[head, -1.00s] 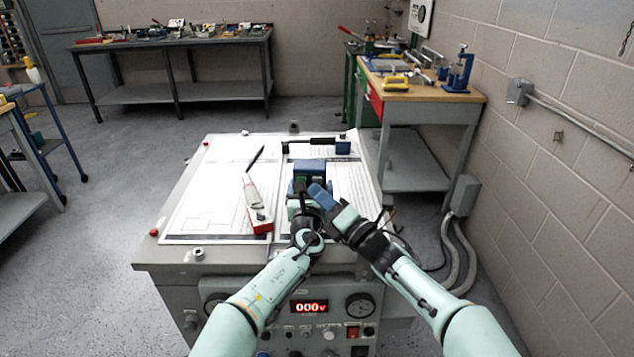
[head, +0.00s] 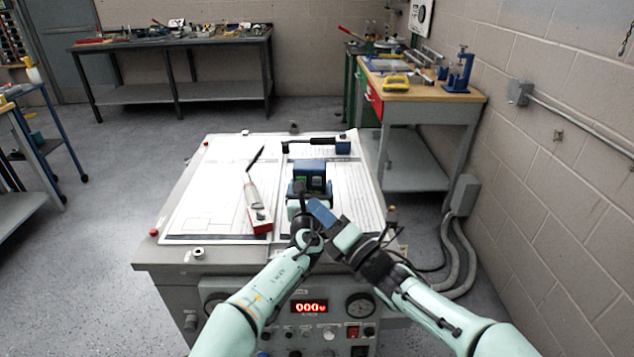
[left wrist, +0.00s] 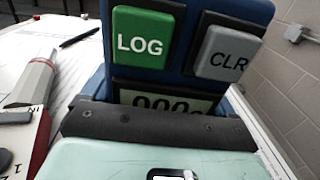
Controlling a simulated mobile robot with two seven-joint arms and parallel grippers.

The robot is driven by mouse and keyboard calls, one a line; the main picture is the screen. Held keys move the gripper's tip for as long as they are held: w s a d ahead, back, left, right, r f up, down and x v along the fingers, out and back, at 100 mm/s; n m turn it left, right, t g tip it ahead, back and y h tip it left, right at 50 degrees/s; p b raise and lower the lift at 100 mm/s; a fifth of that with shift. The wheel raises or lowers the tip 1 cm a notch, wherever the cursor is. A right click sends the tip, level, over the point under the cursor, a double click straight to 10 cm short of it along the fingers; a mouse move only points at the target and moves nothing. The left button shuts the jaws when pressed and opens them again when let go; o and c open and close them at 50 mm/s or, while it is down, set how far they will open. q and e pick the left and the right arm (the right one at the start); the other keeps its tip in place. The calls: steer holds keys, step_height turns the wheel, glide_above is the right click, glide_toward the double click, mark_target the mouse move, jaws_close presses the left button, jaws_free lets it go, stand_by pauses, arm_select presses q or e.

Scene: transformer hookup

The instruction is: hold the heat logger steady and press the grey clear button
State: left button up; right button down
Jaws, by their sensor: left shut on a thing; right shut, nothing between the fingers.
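The heat logger (head: 311,174) is a dark blue box on the paper-covered top of the grey cabinet. In the left wrist view its face shows a green LOG button (left wrist: 141,36), the grey CLR button (left wrist: 229,52) and a display (left wrist: 165,99) with zeros, partly hidden by my gripper. My left gripper (head: 300,198) is shut on the lower part of the logger. My right gripper (head: 318,208) is shut and empty. In the head view it is just in front of the logger and to its near right, apart from the button; it does not show in the left wrist view.
A red and white tester (head: 257,205) with a black probe lies left of the logger. A black-handled tool with a blue end (head: 325,146) lies behind it. The cabinet front has a red display (head: 309,306) and dials. Paper to the left (head: 205,205) is clear.

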stand_by(0.4)
arm_select(q)
steer(key=o, duration=1)
steer(key=shift+c, duration=0.2)
steer(key=shift+s, duration=0.15)
